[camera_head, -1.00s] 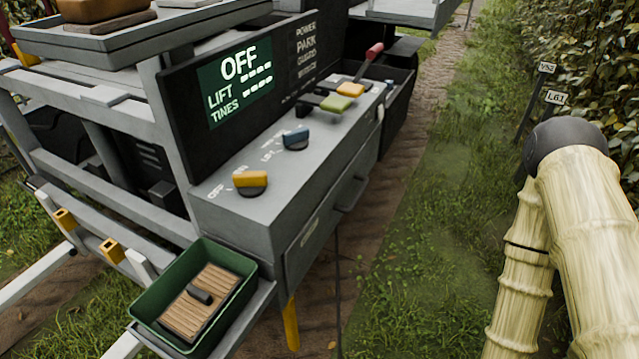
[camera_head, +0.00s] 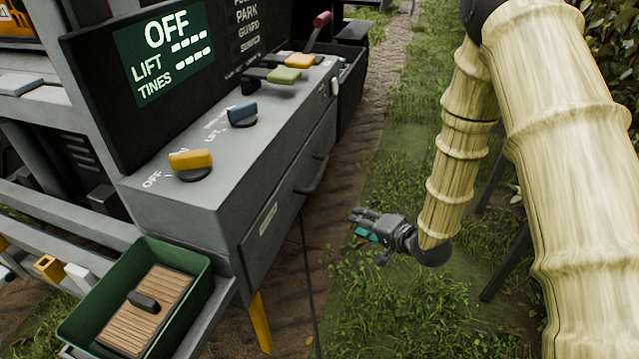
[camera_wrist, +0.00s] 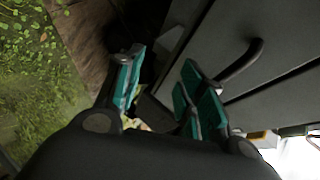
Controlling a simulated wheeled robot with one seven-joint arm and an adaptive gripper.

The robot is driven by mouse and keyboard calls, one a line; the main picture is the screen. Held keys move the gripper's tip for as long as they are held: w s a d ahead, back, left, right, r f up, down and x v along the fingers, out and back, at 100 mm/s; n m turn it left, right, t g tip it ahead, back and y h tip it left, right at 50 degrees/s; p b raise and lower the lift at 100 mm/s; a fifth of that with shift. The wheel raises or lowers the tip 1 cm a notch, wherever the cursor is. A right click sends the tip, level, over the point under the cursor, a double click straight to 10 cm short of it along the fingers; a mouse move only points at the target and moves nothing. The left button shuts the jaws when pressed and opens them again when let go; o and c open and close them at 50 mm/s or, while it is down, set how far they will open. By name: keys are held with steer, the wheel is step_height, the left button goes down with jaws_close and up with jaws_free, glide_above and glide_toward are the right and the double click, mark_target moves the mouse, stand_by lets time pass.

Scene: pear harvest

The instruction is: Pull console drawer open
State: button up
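The console drawer (camera_head: 285,212) is a grey front in the side of the grey console (camera_head: 160,207), and it looks shut and flush. Its dark bar handle (camera_head: 316,178) stands out from the front; it also shows in the wrist view (camera_wrist: 243,64). My gripper (camera_head: 358,224) is to the right of the handle and lower in the picture, apart from the drawer front. In the wrist view my gripper (camera_wrist: 160,66) has its teal-padded fingers spread with nothing held between them. The handle lies just right of the right finger there, outside the gap.
A green tray (camera_head: 185,290) with a wooden brush-like block stands at the lower left. Grass (camera_head: 375,300) lies open beside the console. A leafy hedge is at the right.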

mark_target(320, 171)
steer(key=w+a+r+y+b, duration=0.2)
steer(key=w+a+r+y, duration=0.25)
steer(key=r, duration=0.45)
steer(key=shift+m+h, duration=0.3)
steer(key=shift+h, duration=0.05)
steer(key=x, duration=1)
steer(key=shift+w+d+r, duration=0.15)
steer(key=shift+w+d, duration=0.1)
steer(key=shift+w, duration=0.15)
jaws_close()
